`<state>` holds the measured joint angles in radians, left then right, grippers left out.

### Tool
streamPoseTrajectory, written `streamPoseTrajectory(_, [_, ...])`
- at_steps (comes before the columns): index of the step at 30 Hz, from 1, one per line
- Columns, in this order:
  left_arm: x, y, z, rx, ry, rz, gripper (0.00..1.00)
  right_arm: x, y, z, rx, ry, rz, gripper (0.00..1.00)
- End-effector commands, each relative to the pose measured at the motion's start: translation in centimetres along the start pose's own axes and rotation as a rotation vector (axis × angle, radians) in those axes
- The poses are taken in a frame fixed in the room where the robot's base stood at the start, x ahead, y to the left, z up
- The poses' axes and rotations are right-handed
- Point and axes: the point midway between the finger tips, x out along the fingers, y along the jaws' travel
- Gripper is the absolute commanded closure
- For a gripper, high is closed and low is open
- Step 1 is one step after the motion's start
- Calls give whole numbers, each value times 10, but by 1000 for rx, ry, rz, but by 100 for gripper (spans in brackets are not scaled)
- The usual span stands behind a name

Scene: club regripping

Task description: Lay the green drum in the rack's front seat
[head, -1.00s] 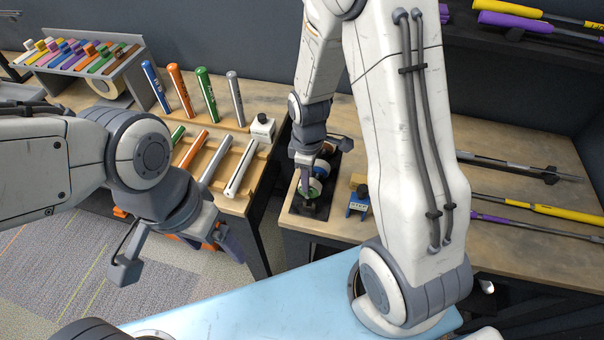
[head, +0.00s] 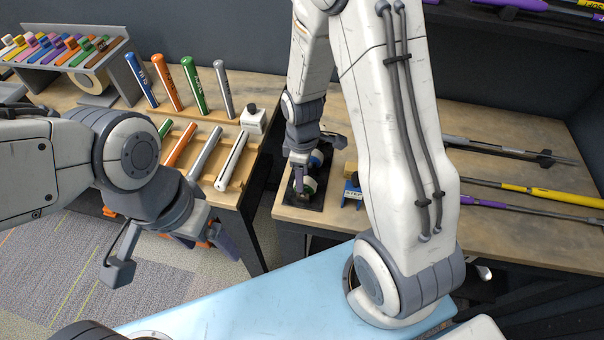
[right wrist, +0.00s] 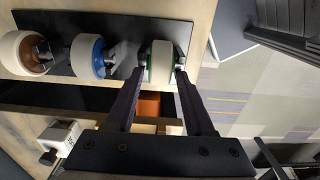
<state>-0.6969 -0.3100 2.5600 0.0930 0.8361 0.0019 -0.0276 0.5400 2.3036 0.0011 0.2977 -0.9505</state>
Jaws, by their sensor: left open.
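In the right wrist view the green drum (right wrist: 162,62), a pale roller with green sides, is at the right end of a row on the dark rack plate (right wrist: 185,32). My right gripper (right wrist: 160,72) has its two fingers on either side of it and appears shut on it. Whether the drum rests fully in the seat is hard to tell. In the head view the drum (head: 308,184) is at the near end of the dark rack, under my right gripper (head: 301,178). My left gripper (head: 170,262) is open and empty, left of the blue surface.
A blue drum (right wrist: 88,57) and an orange-brown drum (right wrist: 24,53) sit in the other seats. A blue and yellow block (head: 352,190) stands right of the rack. Batons fill a wooden stand (head: 240,172) at left. Clubs (head: 530,190) lie on the right table.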

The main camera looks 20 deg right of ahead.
Motion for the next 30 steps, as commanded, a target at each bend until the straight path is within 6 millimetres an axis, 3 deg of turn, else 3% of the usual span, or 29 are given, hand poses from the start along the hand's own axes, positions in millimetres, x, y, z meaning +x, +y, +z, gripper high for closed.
streamPoseTrajectory(13, [1, 0, 0, 0, 0, 0, 16, -7, 1, -1, 0, 2, 3, 29])
streamPoseTrajectory(24, [8, -1, 0, 0, 0, 0, 16, -73, 1, -1, 0, 4, 6, 29])
streamPoseTrajectory(30, [10, -1, 0, 0, 0, 0, 16, -99, 1, 0, 0, 2, 3, 29])
